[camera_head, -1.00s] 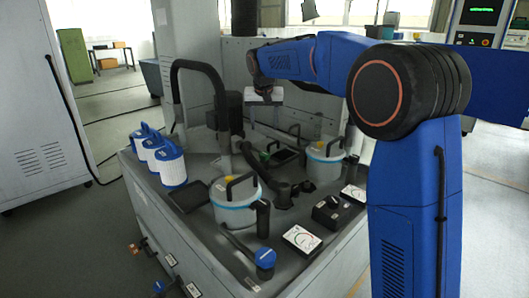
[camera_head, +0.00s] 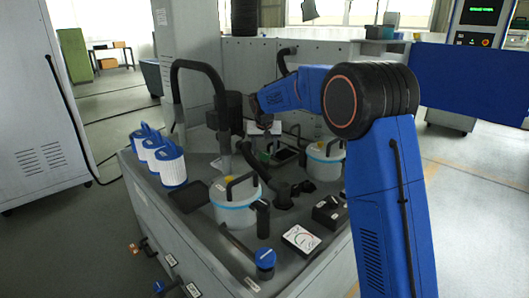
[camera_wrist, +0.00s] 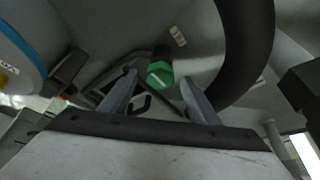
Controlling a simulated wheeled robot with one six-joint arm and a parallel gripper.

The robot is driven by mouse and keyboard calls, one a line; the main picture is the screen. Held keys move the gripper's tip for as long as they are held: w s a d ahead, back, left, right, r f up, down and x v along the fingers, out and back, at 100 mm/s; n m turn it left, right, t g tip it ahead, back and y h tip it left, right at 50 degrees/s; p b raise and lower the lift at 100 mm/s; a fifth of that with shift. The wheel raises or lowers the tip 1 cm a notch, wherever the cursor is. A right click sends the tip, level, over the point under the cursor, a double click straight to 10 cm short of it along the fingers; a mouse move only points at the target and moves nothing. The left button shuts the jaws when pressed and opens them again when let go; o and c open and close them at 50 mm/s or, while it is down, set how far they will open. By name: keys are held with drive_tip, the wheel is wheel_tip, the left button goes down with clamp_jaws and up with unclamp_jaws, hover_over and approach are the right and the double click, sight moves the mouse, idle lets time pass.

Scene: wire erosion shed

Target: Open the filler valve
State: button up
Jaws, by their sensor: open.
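A green knob (camera_wrist: 159,74) with a pale line across its top shows in the wrist view; I take it for the filler valve, though no label naming it is readable. In the head view a small green part (camera_head: 265,156) shows below my gripper (camera_head: 263,132). In the wrist view the gripper's two fingers (camera_wrist: 160,86) are apart and empty, with the knob beyond and between their tips. The gap between tips and knob is hard to judge. A knob with a blue top (camera_head: 265,259) stands at the front of the machine deck.
A thick black hose (camera_head: 208,68) arches beside the gripper; it seems to be the dark curve (camera_wrist: 250,50) close to the right finger. White-and-blue canisters (camera_head: 236,212) with black handles stand in the deck. Several white filter cartridges (camera_head: 168,165) stand at its left edge.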

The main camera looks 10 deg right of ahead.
drive_tip(key=shift+w+f, duration=0.15)
drive_tip(key=shift+f, duration=0.25)
drive_tip(key=c, duration=1.1)
drive_tip(key=shift+o, duration=0.2)
drive_tip(key=n, duration=0.2)
drive_tip(key=n+y, duration=0.1)
drive_tip(key=n, duration=0.1)
drive_tip(key=n+y, duration=0.1)
drive_tip(key=n, duration=0.1)
drive_tip(key=shift+d, duration=0.35)
drive_tip(key=n+g+y, duration=0.1)
drive_tip(key=n, duration=0.2)
drive_tip(key=n+y, duration=0.1)
drive_tip(key=n, duration=0.2)
drive_tip(key=shift+w+d+g, duration=0.2)
drive_tip(key=shift+g, duration=0.2)
drive_tip(key=shift+n, duration=0.3)
